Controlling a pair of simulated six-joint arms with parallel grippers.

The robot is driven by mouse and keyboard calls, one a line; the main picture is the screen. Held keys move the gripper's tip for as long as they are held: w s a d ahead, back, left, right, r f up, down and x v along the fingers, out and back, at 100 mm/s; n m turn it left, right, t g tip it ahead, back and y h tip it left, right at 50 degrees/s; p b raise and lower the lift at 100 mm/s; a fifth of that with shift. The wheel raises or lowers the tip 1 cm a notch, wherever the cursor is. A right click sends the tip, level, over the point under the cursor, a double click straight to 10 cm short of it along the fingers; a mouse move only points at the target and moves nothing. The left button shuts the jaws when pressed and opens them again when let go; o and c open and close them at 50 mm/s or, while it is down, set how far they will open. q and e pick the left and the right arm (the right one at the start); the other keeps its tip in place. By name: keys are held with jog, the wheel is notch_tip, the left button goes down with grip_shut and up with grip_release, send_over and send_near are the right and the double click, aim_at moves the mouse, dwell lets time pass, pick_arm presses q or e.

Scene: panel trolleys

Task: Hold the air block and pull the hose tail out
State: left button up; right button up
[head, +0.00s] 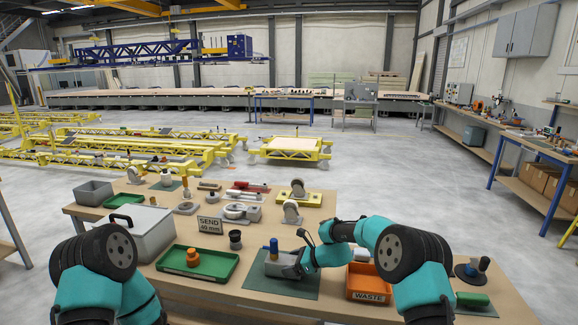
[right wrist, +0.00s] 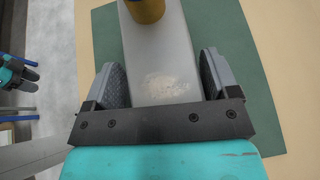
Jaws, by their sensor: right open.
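The air block (head: 279,268) is a grey block on a green mat (head: 258,283) at the front middle of the bench. A blue upright piece (head: 274,246), which looks like the hose tail, stands on it. In the right wrist view the block (right wrist: 160,60) has a brass-coloured round fitting (right wrist: 147,9) at the top edge. My right gripper (head: 292,267) is open, with one jaw on each side of the block and small gaps visible. My left arm is at lower left in the head view, its gripper out of frame. A teal gripper, likely my left (right wrist: 18,74), shows at the right wrist view's left edge; its jaw state is unclear.
A green tray (head: 212,276) with an orange part lies left of the mat. An orange WASTE bin (head: 369,294) stands close right of my right gripper. A grey lidded box (head: 122,241), a SEND sign (head: 210,225) and several castors stand further left and behind.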

jog(key=shift+x, duration=1.05)
jog(key=shift+f, duration=0.1)
jog(key=shift+c, duration=0.3)
jog(key=c, duration=0.8)
